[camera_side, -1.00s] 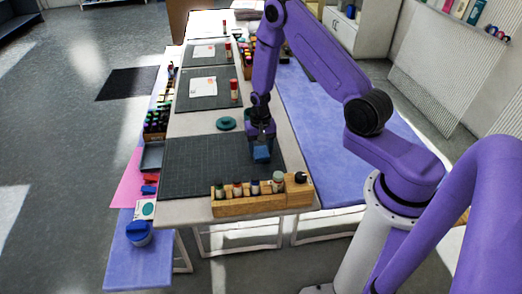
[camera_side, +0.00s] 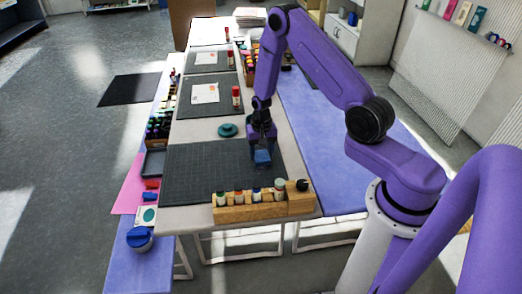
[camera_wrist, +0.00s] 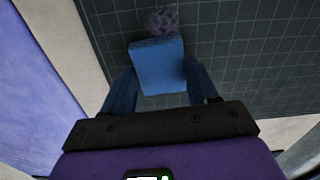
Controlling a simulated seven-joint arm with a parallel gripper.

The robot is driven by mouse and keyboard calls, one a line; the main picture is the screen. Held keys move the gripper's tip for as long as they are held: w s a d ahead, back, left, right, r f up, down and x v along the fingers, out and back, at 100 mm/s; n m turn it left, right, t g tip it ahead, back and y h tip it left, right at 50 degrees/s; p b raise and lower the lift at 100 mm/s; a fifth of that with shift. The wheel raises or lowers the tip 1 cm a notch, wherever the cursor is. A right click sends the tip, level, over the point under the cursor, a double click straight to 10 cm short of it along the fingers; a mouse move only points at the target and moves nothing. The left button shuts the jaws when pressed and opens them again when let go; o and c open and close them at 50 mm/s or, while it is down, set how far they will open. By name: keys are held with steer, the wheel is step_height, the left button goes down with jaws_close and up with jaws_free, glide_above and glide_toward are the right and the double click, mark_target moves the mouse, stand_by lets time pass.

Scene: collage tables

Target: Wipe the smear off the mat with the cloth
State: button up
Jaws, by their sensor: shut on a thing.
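The blue cloth (camera_side: 262,157) is a folded block held between the fingers of my gripper (camera_side: 262,149), over the right part of the dark gridded mat (camera_side: 205,175). In the wrist view the cloth (camera_wrist: 157,62) sits between the two blue fingers of my gripper (camera_wrist: 160,80), which is shut on it. A mottled grey-purple smear (camera_wrist: 162,20) lies on the mat (camera_wrist: 240,50) just beyond the cloth's far edge. The cloth may cover part of the smear. I cannot tell whether the cloth touches the mat. The smear cannot be made out in the side view.
A wooden rack (camera_side: 250,208) with several bottles stands along the mat's near edge. A teal round lid (camera_side: 228,130) sits beyond the mat. A red-capped bottle (camera_side: 236,98) stands farther back. A grey tray (camera_side: 153,163) lies to the left. The mat's left and middle look clear.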

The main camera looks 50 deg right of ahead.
mark_target(265, 174)
steer(key=shift+s+a+f, duration=0.15)
steer(key=shift+s+a, duration=2.2)
steer(key=shift+s, duration=0.1)
steer(key=shift+w+r, duration=0.1)
steer(key=shift+r, duration=2.45)
